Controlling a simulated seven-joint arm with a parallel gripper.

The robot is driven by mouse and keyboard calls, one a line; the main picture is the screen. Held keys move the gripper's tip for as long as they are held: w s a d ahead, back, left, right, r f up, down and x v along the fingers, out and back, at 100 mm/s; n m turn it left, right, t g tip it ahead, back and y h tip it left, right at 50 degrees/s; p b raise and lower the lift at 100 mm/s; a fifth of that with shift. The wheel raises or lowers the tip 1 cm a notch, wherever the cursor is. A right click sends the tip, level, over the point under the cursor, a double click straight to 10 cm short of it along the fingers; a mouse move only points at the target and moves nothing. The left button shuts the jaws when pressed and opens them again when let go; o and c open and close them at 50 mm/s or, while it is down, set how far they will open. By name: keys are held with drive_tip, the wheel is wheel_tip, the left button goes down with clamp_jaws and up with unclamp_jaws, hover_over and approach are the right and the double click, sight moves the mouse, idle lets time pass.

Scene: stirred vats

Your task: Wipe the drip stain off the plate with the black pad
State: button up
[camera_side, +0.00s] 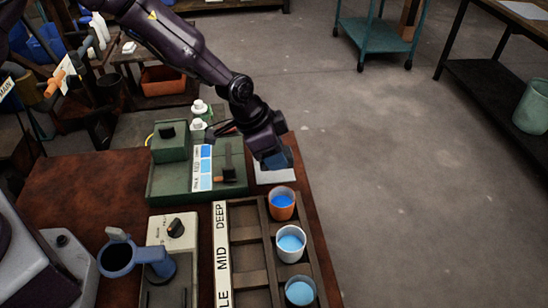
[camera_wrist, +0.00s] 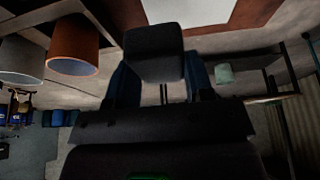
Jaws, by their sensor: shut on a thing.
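My gripper (camera_side: 278,160) is over the white plate (camera_side: 276,176), at the right end of the green tray. The wrist view shows its two blue fingers on either side of the black pad (camera_wrist: 154,54). The fingers are shut on the pad. The white plate also shows at the top of the wrist view (camera_wrist: 190,9). In the side view my gripper covers part of the plate and the pad is hidden behind the fingers. I cannot tell whether the pad touches the plate. No stain can be made out on the visible part of the plate.
An orange cup of blue liquid (camera_side: 282,204) stands close in front of the plate, with a white cup (camera_side: 291,244) and another cup (camera_side: 300,291) in the rack (camera_side: 248,282). The green tray (camera_side: 170,188) carries a blue shade card (camera_side: 202,168). The table's right edge is near.

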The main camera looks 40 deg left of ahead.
drive_tip(key=shift+r, duration=1.55)
